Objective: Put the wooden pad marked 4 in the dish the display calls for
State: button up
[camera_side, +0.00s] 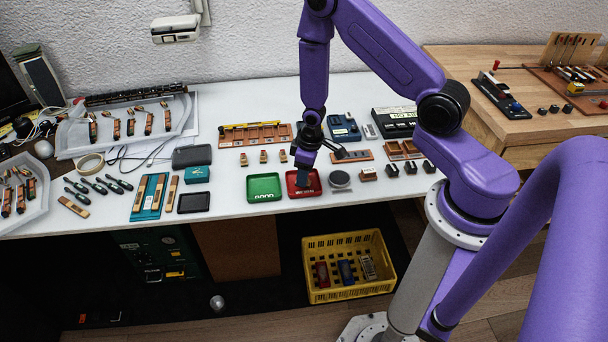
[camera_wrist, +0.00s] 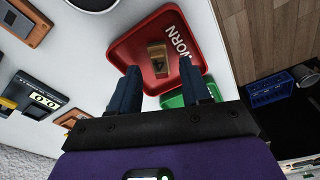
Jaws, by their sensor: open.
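The wooden pad (camera_wrist: 158,58) marked 4 lies in the red dish (camera_wrist: 128,47), which is lettered WORN, in the wrist view. The red dish also shows in the side view (camera_side: 292,190), where my gripper hides the pad. My gripper (camera_wrist: 158,72) is open, with its two fingers apart over the near part of the red dish and the pad just beyond, between their lines. In the side view my gripper (camera_side: 304,160) points down over the red dish. A green dish (camera_side: 263,183) stands to its left; it also shows in the wrist view (camera_wrist: 174,101).
Several small wooden blocks (camera_side: 263,157) stand behind the dishes. A round grey-topped item (camera_side: 340,179) is close to the red dish's right. A black box (camera_side: 395,122) with a pale label is at the back. A yellow crate (camera_side: 320,243) sits below the table edge.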

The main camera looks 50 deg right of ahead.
jog(key=shift+s+r, duration=0.15)
jog(key=shift+r, duration=1)
jog(key=shift+s+r, duration=0.1)
jog(key=shift+r, duration=1.05)
jog(key=s+a+r+n+h, duration=0.1)
jog(key=s+a+r+n, duration=0.15)
jog(key=a+r, duration=0.45)
jog(key=s+a+r+n, duration=0.1)
jog(key=s+r+n, duration=0.1)
jog(key=s+r, duration=0.6)
jog(key=s+a+r+n+g, duration=0.1)
jog(key=s+r+n, duration=0.2)
jog(key=s+r, duration=0.4)
jog(key=s, duration=0.7)
jog(key=shift+a+r+n+y, duration=0.35)
jog(key=shift+r+y, duration=0.05)
